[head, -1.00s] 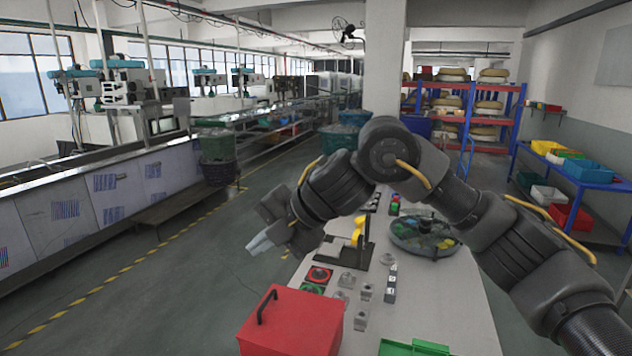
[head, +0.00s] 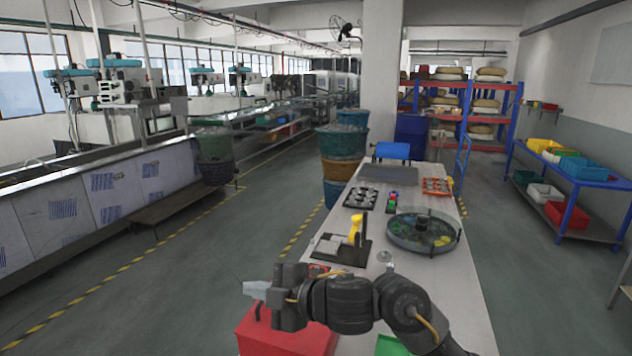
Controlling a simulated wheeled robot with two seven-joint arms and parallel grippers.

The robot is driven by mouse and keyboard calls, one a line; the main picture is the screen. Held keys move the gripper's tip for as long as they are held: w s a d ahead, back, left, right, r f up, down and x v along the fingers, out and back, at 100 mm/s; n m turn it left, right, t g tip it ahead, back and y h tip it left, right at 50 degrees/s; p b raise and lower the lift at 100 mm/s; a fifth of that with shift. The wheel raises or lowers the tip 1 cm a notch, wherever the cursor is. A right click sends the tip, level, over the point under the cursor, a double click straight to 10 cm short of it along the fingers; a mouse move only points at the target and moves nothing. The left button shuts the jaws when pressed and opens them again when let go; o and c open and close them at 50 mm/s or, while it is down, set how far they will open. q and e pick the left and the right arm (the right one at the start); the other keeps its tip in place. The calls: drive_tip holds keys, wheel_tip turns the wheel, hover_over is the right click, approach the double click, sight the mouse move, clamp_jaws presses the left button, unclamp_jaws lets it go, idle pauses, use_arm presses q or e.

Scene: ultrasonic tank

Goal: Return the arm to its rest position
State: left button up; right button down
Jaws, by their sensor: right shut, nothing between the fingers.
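My right gripper (head: 256,290) is at the front left of the white worktable (head: 452,268), above a red box (head: 268,338) with a dark handle. Its pale fingers point left, are shut and hold nothing. My right arm reaches in from the bottom and hides part of the table's front. My left gripper is not in view.
A round grey tray (head: 398,243) with coloured pieces stands on the table. A yellow-handled device (head: 356,230) is left of it. A green piece (head: 388,346) is at the front, partly hidden by my arm. Blue shelving (head: 572,205) stands at the right.

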drive_tip(key=s+d+f+m+t+h, duration=0.2)
drive_tip(key=s+d+f+m+h, duration=0.15)
drive_tip(key=d+f+m, duration=0.5)
drive_tip(key=s+d+f+m+t+h, duration=0.2)
drive_tip(key=s+d+f+m+h, duration=0.3)
drive_tip(key=d+f, duration=0.55)
drive_tip(key=s+d+f+m+g+h, duration=0.2)
drive_tip(key=s+d+f+m, duration=0.1)
drive_tip(key=s+d+f, duration=0.4)
drive_tip(key=s+d+f+m+g+h, duration=0.1)
drive_tip(key=s+d+f+m+g, duration=0.25)
drive_tip(key=s, duration=0.45)
drive_tip(key=s+d+f+m+g+h, duration=0.2)
drive_tip(key=s+d+f+m, duration=0.15)
drive_tip(key=s+d, duration=0.35)
wheel_tip(320, 180, down, 32)
drive_tip(key=s+g+b, duration=0.1)
drive_tip(key=s+b, duration=0.2)
drive_tip(key=b, duration=0.3)
drive_tip(key=s+d+f+n+g+b, duration=0.1)
drive_tip(key=s+f+b, duration=0.3)
drive_tip(key=s+f, duration=1.1)
wheel_tip(320, 180, down, 4)
drive_tip(key=shift+s+d+f, duration=0.1)
drive_tip(key=shift+s+d, duration=0.1)
drive_tip(key=shift+d, duration=0.35)
